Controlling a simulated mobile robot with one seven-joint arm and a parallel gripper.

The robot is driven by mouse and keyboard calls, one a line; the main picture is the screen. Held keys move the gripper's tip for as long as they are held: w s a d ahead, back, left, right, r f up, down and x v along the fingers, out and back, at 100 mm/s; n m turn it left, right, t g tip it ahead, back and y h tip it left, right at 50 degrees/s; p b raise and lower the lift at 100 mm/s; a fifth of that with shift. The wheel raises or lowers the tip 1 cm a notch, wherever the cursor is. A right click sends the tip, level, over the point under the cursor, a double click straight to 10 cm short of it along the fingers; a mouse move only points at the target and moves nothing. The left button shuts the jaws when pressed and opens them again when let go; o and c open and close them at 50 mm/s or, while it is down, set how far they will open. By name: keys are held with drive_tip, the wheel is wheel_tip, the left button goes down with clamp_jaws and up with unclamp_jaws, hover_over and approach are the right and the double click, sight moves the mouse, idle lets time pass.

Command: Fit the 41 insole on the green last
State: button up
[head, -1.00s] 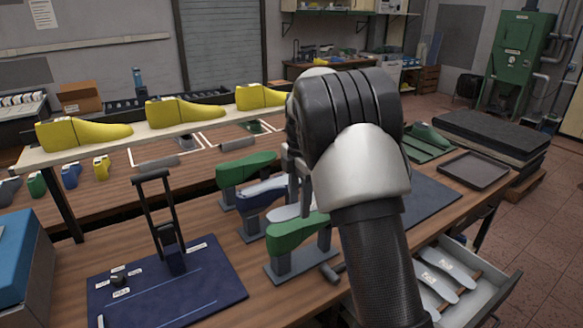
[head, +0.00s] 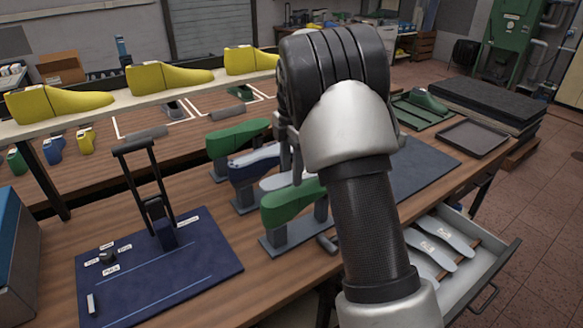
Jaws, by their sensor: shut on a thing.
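My gripper (head: 292,172) is over the row of lasts on the bench, mostly hidden behind my own wrist. It is shut on a pale grey insole (head: 273,183), whose left end shows just above and behind the front green last (head: 289,203). I cannot tell whether the insole touches that last. Behind it stands a blue last (head: 246,174) with a pale insole (head: 262,155) along its top. Another green last (head: 236,138) stands farthest back in the row. The size mark on the held insole cannot be read.
An open drawer (head: 487,262) at the right holds several labelled insoles (head: 440,232). A navy board (head: 205,275) with an upright black frame (head: 142,180) lies at left. Yellow lasts (head: 168,78) stand on a raised shelf behind. A dark tray (head: 472,138) sits at right.

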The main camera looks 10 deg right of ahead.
drive_tip(key=shift+f+b, duration=1.25)
drive_tip(key=shift+f, duration=1)
drive_tip(key=o, duration=1.1)
wheel_tip(320, 180, up, 17)
drive_tip(key=shift+d+r+p, duration=0.15)
drive_tip(key=shift+r+p, duration=0.05)
drive_tip(key=shift+p, duration=0.5)
